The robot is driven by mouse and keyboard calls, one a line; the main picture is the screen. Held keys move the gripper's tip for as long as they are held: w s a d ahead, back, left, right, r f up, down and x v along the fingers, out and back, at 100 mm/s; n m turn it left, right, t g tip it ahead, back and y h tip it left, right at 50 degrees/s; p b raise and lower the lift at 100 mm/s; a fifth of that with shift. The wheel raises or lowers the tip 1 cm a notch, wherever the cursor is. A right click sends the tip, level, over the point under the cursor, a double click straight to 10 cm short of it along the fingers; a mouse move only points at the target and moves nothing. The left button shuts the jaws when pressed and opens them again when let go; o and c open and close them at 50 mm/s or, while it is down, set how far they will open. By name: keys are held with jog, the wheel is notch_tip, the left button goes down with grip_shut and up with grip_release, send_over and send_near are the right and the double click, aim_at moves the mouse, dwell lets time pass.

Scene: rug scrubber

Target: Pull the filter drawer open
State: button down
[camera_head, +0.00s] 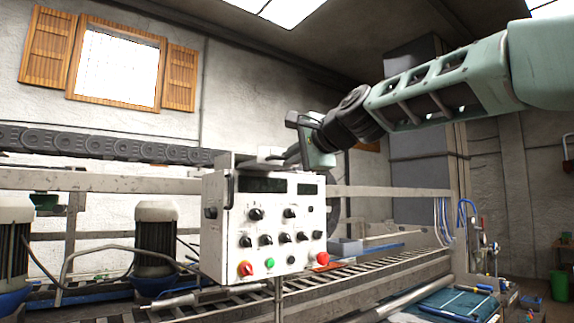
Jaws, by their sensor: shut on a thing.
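My gripper (288,156) is at the end of my pale green arm, which reaches in from the upper right. Its fingers point left and down, just above and behind the top edge of the white control box (262,228). It is shut on a small light grey part (268,153) there. The fingertips are small and partly hidden, so the exact hold is unclear. I cannot tell whether this part belongs to the filter drawer. No drawer front or opening is clearly visible.
The control box has knobs, a green button and a red button. Behind it run a roller conveyor (385,272) and a long metal rail (390,192). Motors (155,240) stand at the left. A blue rug (455,305) lies at the lower right.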

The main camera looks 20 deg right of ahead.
jog(key=shift+s+d, duration=0.1)
jog(key=shift+s, duration=0.2)
jog(key=c, duration=1.5)
grip_release()
jog(key=shift+c, duration=0.2)
jog(key=b+v, duration=0.9)
jog(key=v, duration=0.8)
jog(key=shift+b, duration=0.4)
jog(key=shift+s+d, duration=0.1)
jog(key=shift+s, duration=0.1)
